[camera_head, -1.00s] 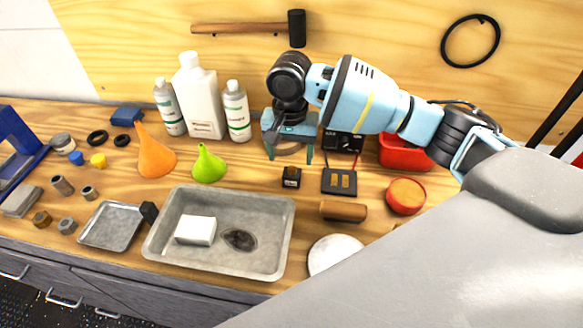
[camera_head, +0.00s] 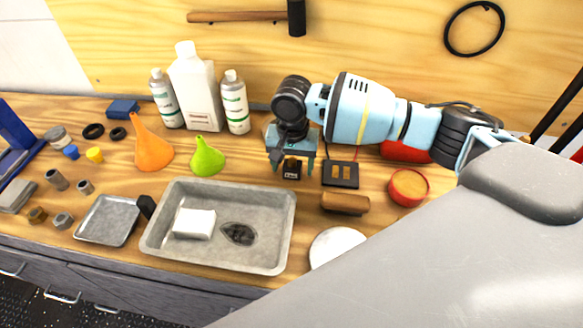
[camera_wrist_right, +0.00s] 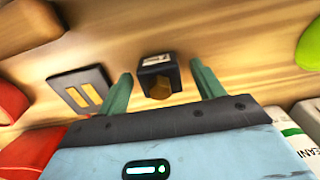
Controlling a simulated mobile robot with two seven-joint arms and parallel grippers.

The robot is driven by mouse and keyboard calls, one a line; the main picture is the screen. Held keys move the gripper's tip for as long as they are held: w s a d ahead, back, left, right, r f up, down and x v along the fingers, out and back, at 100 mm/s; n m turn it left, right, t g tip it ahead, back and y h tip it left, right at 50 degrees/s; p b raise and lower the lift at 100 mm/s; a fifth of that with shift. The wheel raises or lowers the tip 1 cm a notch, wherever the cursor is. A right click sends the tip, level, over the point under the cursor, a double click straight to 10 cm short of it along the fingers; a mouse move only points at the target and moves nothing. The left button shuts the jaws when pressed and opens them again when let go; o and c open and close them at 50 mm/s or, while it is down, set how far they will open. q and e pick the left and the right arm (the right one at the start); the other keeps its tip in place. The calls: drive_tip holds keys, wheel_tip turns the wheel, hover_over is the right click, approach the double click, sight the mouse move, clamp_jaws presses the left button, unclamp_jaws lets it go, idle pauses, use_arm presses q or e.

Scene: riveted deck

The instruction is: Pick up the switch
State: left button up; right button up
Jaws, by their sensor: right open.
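The switch (camera_head: 292,170) looks like a small black block, standing on the wooden bench behind the upper right corner of the grey tray. In the right wrist view the switch (camera_wrist_right: 158,68) has a brownish-gold part on its near face. My right gripper (camera_head: 291,161) points down at it, open, with one finger to each side. In the right wrist view the switch shows between the spread fingertips of the right gripper (camera_wrist_right: 161,78), with gaps on both sides. I cannot tell how far the fingers reach down beside it. My left gripper is not in view.
A black plate with gold strips (camera_head: 340,174) lies just right of the switch. A brown cylinder (camera_head: 345,202) and a red round tin (camera_head: 408,187) are further right. The grey tray (camera_head: 167,249) is in front, a green funnel (camera_head: 207,158) to the left, bottles (camera_head: 236,104) behind.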

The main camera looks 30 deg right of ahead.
sight(292, 160)
drive_tip(key=shift+c, duration=0.5)
drive_tip(key=c, duration=1)
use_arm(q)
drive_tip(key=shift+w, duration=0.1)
use_arm(e)
wheel_tip(292, 160, up, 9)
drive_tip(key=shift+f+p, duration=0.1)
drive_tip(key=shift+p, duration=0.45)
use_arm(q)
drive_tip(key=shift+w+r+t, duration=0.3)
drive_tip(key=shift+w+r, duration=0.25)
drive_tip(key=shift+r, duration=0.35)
use_arm(e)
drive_tip(key=shift+r, duration=0.6)
